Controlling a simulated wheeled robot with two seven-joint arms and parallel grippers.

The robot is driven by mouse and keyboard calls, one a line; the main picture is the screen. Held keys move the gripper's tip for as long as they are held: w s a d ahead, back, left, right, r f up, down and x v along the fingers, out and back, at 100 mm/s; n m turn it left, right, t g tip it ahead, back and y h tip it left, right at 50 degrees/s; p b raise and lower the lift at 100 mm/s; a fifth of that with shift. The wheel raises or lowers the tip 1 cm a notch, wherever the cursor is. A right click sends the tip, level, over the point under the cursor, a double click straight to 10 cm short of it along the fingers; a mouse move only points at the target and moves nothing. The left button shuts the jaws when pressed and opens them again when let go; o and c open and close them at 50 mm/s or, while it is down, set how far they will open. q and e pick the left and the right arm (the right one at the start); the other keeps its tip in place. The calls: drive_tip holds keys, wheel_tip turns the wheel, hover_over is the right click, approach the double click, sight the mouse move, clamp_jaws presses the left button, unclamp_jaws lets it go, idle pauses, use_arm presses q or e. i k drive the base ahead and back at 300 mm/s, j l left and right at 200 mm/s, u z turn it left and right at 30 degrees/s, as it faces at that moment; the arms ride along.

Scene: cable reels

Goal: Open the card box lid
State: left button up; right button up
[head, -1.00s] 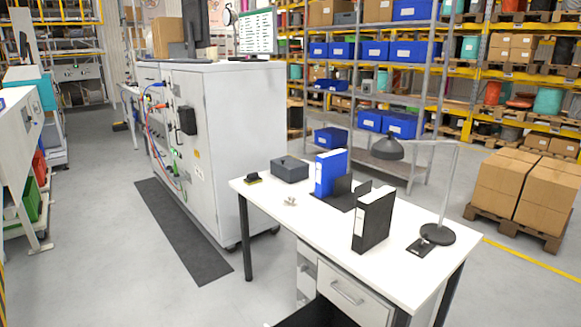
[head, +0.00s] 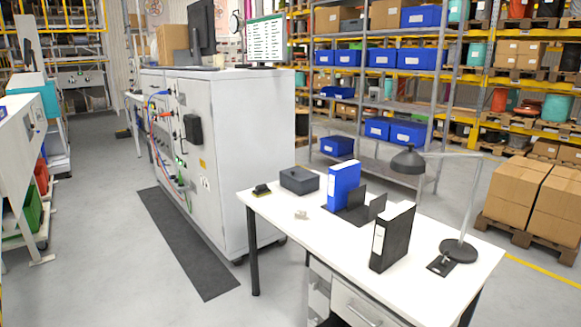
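A small dark grey box (head: 299,180) with a flat top sits near the far left edge of the white desk (head: 330,243). It looks like the card box, and its lid looks shut. Neither of my grippers shows in the head view.
On the desk are a small black-and-yellow item (head: 262,190), a small pale item (head: 301,214), a blue binder (head: 343,186), a black binder (head: 392,237) and a desk lamp (head: 459,249). A grey cabinet (head: 245,150) stands behind at left.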

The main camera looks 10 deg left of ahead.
sight(300, 173)
drive_tip(key=i+j, duration=0.55)
drive_tip(key=j, duration=0.2)
drive_tip(key=i+j+z, duration=0.1)
drive_tip(key=i+j, duration=0.4)
drive_tip(key=j, duration=0.25)
drive_tip(key=i+j+z, duration=0.1)
drive_tip(key=i+j, duration=0.15)
drive_tip(key=j, duration=0.1)
